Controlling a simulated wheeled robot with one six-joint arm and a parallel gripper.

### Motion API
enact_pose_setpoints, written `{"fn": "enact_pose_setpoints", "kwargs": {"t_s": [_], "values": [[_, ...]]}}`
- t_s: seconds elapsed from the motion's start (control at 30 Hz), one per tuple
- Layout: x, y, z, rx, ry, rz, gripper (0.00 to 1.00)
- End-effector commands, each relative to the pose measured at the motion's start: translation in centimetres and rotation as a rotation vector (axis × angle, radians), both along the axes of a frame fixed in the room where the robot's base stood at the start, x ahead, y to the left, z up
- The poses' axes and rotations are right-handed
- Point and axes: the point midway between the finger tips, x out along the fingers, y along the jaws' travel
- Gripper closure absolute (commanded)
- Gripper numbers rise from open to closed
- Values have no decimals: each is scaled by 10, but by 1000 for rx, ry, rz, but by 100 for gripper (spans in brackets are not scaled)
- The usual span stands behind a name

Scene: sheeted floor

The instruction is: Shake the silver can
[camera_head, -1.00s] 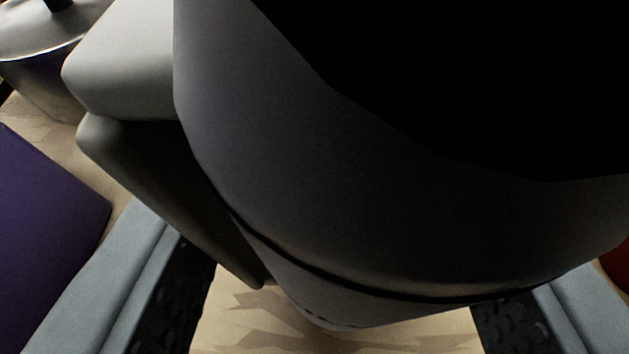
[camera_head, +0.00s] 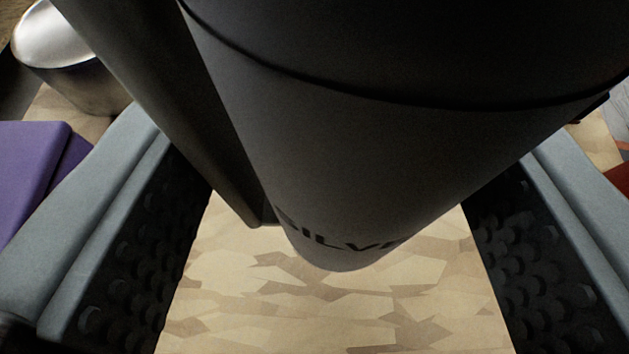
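The silver can (camera_head: 340,160) is a large dark grey cylinder that fills the upper middle of the view. Dark lettering reading "SILVE" shows near its lower edge, and its upper part is cut off by the frame. A long dark bar (camera_head: 175,105) runs along its left side; I cannot tell if it belongs to the can. My gripper (camera_head: 345,200) is open, with its grey, black-padded fingers wide apart on either side of the can. Floor shows between the left finger and the can's lower end. The can hides the far end of the right finger.
A shiny metal pot-like object (camera_head: 75,75) stands at the upper left. A purple block (camera_head: 30,170) lies beside the left finger. A red-orange thing (camera_head: 619,190) shows at the right edge. The patterned tan floor (camera_head: 330,310) between the fingers is clear.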

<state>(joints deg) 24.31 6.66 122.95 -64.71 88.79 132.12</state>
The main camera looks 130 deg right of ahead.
Motion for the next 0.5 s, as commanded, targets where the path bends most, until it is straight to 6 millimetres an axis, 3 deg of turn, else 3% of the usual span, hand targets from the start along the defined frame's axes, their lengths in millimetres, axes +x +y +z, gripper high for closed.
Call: {"fn": "enact_pose_setpoints", "kwargs": {"t_s": [0.5], "values": [[0, 0, 62, -1, -3, 0, 58]]}}
